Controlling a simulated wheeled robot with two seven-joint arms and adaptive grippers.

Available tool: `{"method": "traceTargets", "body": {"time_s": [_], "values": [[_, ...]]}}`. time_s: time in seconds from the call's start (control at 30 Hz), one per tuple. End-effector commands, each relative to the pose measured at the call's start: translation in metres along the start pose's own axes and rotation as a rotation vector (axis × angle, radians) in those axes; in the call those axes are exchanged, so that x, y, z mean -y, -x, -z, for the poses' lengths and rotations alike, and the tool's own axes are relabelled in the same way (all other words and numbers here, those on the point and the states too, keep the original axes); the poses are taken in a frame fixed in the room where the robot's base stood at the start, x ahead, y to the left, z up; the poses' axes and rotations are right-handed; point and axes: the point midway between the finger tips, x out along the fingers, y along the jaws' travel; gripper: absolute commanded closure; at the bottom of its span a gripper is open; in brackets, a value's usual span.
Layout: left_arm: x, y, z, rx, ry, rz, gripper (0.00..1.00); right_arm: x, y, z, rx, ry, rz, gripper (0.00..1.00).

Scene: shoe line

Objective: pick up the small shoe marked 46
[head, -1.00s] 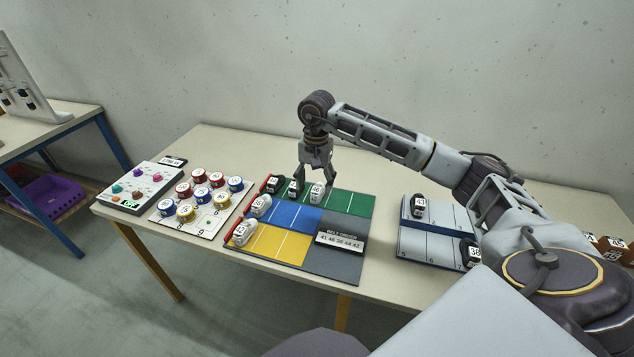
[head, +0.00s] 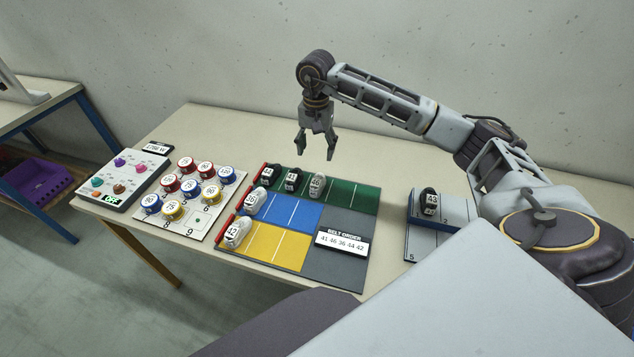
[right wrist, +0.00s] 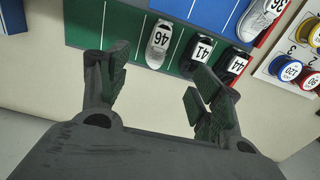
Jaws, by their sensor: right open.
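The small shoe marked 46 (head: 317,186) is light grey and stands on the green strip of the mat, at the right end of a row of shoes. It also shows in the right wrist view (right wrist: 159,42), with its label readable. My right gripper (head: 316,152) is open and empty above and behind the shoes, with a visible gap between its fingertips and the shoe. In the right wrist view the fingers (right wrist: 155,88) are spread and the shoe lies beyond them, not between them. My left gripper is not in view.
Black shoes marked 41 (right wrist: 203,48) and 44 (right wrist: 236,64) stand close beside shoe 46. The belt order sign (head: 342,241) lies on the grey part. Green strip right of 46 is clear.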

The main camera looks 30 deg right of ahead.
Motion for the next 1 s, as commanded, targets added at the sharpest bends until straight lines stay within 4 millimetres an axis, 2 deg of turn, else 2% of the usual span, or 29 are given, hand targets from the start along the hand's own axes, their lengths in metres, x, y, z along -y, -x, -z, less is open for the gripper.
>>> {"method": "traceTargets", "body": {"time_s": [0.37, 1.0], "values": [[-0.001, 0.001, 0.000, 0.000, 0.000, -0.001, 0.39, 0.000, -0.007, 0.000, 0.001, 0.000, 0.000, 0.35], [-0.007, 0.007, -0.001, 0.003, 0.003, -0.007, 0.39, 0.000, -0.081, 0.000, 0.001, -0.001, 0.000, 0.35]]}}
